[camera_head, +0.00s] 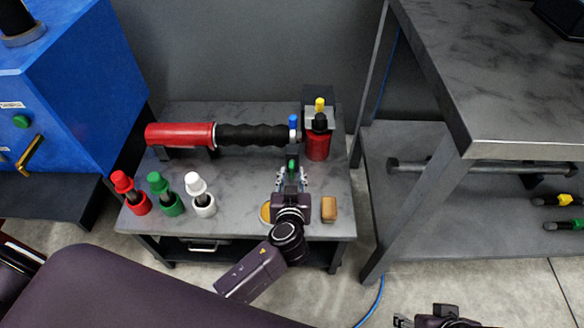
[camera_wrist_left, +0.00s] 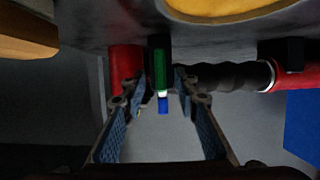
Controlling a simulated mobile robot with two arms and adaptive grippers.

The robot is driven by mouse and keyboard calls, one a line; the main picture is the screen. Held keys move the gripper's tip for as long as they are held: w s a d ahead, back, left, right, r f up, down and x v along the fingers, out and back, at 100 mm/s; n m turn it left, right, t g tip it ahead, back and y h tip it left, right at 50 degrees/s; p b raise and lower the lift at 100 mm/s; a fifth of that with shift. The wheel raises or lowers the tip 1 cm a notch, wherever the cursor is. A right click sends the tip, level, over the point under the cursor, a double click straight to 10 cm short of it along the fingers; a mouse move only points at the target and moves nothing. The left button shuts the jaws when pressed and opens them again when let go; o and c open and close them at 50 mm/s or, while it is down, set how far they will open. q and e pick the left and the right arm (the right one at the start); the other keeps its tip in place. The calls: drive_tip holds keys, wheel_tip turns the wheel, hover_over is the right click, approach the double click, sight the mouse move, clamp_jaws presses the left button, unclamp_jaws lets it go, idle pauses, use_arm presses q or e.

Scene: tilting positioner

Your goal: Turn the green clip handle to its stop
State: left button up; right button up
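The green clip handle (camera_head: 292,163) shows as a short green piece just beyond the tips of my left gripper (camera_head: 291,179) in the head view. In the left wrist view the green handle (camera_wrist_left: 160,68) lies between the two fingers of the left gripper (camera_wrist_left: 160,90), with a gap on each side. The left gripper is open and appears empty. A blue handle (camera_head: 294,122) stands behind the green one and also shows below it in the wrist view (camera_wrist_left: 163,105). My right gripper (camera_head: 428,319) is partly cut off at the bottom edge; its opening is unclear.
A red cylinder (camera_head: 180,134) with a black ribbed sleeve (camera_head: 252,134) lies across the grey table. A red bottle (camera_head: 318,147) stands at the back right. A brown block (camera_head: 329,209) lies front right.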

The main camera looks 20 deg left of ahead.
sight(292, 172)
use_arm(q)
drive_tip(key=shift+x, duration=1.75)
drive_tip(key=shift+c, duration=0.2)
clamp_jaws()
